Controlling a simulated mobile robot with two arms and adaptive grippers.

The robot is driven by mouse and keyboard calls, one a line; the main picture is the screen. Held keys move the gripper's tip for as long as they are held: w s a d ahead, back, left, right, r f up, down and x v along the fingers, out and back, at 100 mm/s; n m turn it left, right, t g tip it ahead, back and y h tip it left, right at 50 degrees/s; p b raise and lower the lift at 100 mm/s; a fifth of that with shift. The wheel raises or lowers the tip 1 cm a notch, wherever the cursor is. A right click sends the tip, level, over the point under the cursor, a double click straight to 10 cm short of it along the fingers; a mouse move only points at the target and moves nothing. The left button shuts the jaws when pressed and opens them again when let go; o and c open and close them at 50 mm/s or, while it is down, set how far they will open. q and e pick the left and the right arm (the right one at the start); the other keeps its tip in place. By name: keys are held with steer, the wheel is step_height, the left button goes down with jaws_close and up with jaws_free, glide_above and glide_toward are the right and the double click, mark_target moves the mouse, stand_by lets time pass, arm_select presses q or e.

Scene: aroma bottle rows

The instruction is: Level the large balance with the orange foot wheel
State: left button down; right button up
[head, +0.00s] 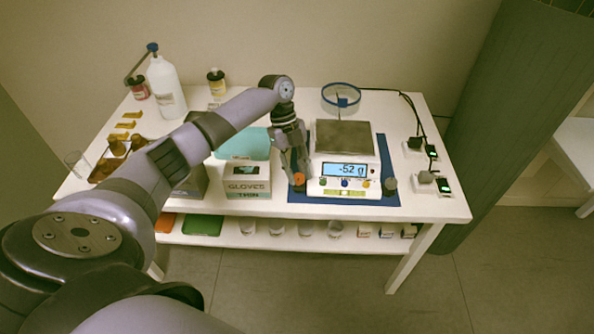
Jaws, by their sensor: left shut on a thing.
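The large balance (345,188) stands on a blue mat (382,150) on the white table. It has a grey weighing pan (344,138) and a lit display (346,170) that seems to read -52 g. The orange foot wheel (299,178) is at the balance's front left corner. My left gripper (297,172) reaches down from above at that corner, with its fingers shut on the orange wheel. A grey foot wheel (390,184) is at the front right corner. The level bubble is too small to read. My right gripper is out of view.
A gloves box (247,187) stands close left of my gripper. A clear ring with a blue rim (341,98) is behind the balance. Power sockets (434,183) and cables lie to the right. A white bottle (166,87) and brown bottles stand at left. Several small containers are on the lower shelf.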

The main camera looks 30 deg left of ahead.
arm_select(q)
steer(key=c, duration=1.3)
jaws_free()
steer(key=v, duration=1.2)
steer(key=shift+f, duration=0.1)
